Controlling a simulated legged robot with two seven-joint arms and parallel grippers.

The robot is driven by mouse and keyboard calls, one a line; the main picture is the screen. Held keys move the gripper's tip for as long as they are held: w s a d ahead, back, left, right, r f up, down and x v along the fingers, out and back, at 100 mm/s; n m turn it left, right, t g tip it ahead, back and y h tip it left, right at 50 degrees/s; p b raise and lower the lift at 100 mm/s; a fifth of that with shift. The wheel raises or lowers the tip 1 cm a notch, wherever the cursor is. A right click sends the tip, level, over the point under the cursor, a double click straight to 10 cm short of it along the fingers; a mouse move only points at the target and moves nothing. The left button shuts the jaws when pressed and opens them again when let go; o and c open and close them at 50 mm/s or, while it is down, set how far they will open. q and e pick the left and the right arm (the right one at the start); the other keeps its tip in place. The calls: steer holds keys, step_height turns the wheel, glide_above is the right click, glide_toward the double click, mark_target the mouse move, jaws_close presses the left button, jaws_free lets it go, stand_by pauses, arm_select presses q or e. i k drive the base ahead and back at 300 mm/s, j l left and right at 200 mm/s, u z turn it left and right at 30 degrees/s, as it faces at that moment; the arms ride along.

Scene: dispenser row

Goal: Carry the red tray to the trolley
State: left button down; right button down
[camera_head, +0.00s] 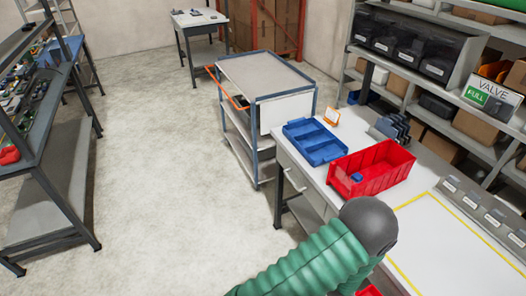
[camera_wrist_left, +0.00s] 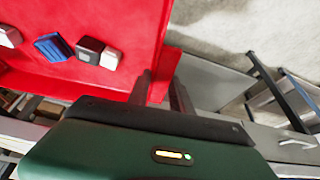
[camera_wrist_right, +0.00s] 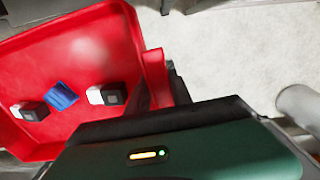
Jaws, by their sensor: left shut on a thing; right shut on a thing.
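The red tray (camera_wrist_left: 110,35) fills much of the left wrist view, with a blue block (camera_wrist_left: 53,47) and several dark and white pieces inside. It also shows in the right wrist view (camera_wrist_right: 85,45). My left gripper (camera_wrist_left: 162,88) is shut on one part of its rim. My right gripper (camera_wrist_right: 166,85) is shut on another part of its rim. In the head view only a red sliver shows at the bottom edge, and my arm hides both grippers. The trolley (camera_head: 265,75), with a grey top, blue frame and orange handle, stands beyond the bench; its top looks empty.
On the bench (camera_head: 310,178) sit a deep red bin (camera_head: 398,167) holding a small blue item and a blue divided tray (camera_head: 315,142). Shelving (camera_head: 50,205) stands left, a small table (camera_head: 200,18) at the back. The floor left of the trolley is clear.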

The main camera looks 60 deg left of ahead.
mark_target(254, 74)
steer(key=u, duration=1.4)
steer(key=i+j+u, duration=0.1)
steer(key=u, duration=0.35)
steer(key=j+u, duration=0.1)
steer(key=u, duration=0.4)
steer(key=i+u, duration=0.2)
steer(key=u, duration=0.25)
steer(key=i+u, duration=0.1)
steer(key=i, duration=4.1)
steer(key=i+z, duration=0.15)
steer(key=i, duration=0.25)
steer(key=i+j+z, duration=0.15)
steer(key=i, duration=0.3)
steer(key=i+j+z, duration=0.2)
steer(key=i, duration=0.2)
steer(key=z, duration=1.55)
steer(key=i, duration=0.05)
